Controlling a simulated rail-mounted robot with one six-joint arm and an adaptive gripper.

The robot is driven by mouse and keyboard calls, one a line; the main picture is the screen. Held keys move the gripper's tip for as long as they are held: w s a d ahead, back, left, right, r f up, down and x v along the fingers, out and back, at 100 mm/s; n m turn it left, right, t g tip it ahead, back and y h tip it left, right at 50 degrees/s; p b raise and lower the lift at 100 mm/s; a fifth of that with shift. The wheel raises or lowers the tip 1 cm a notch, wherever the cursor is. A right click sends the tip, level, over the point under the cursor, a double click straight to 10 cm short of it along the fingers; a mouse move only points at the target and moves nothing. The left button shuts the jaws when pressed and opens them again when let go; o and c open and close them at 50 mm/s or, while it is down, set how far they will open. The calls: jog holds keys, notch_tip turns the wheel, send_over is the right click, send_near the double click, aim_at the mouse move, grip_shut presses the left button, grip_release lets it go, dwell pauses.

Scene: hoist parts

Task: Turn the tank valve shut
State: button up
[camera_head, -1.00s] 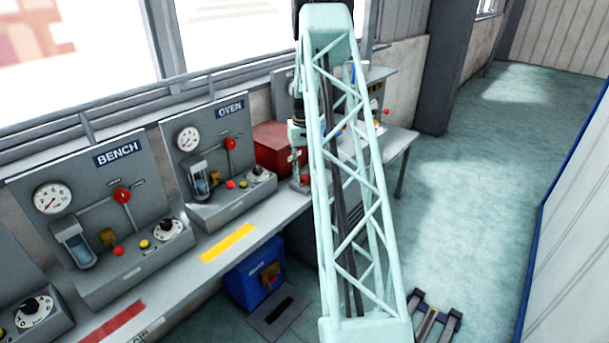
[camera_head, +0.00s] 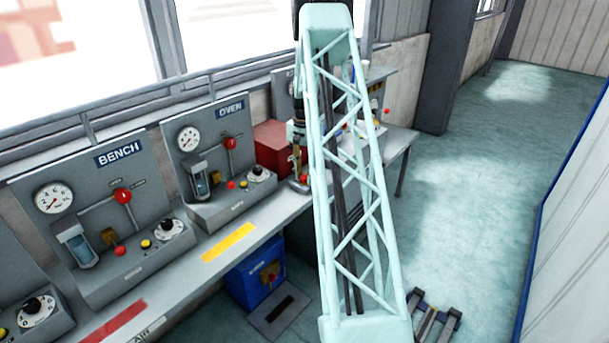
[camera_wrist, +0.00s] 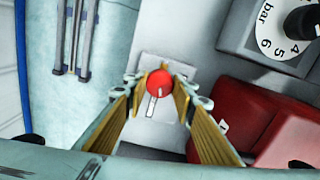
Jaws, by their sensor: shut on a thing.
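A red ball knob (camera_wrist: 160,82) shows in the middle of the wrist view, with a pale, marked plate or lever just below it. My gripper (camera_wrist: 158,88) has its tan-padded fingers on both sides of the knob and is shut on it. In the head view my gripper (camera_head: 299,165) is at the far end of the bench, beside a red box (camera_head: 271,148), partly behind my pale green lattice arm. The valve body below the knob is mostly hidden, and I cannot tell the handle's exact angle.
In the wrist view a grey panel with a bar dial (camera_wrist: 298,25) is at upper right and a red box (camera_wrist: 292,142) at lower right. The BENCH panel (camera_head: 80,190) and OVEN panel (camera_head: 215,150) line the bench. A blue box (camera_head: 250,285) stands below.

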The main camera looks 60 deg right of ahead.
aim_at(304, 175)
jog(key=shift+m, duration=2)
jog(key=o, duration=0.8)
jog(key=shift+o, duration=0.2)
notch_tip(304, 175, up, 12)
jog(key=shift+a, duration=0.1)
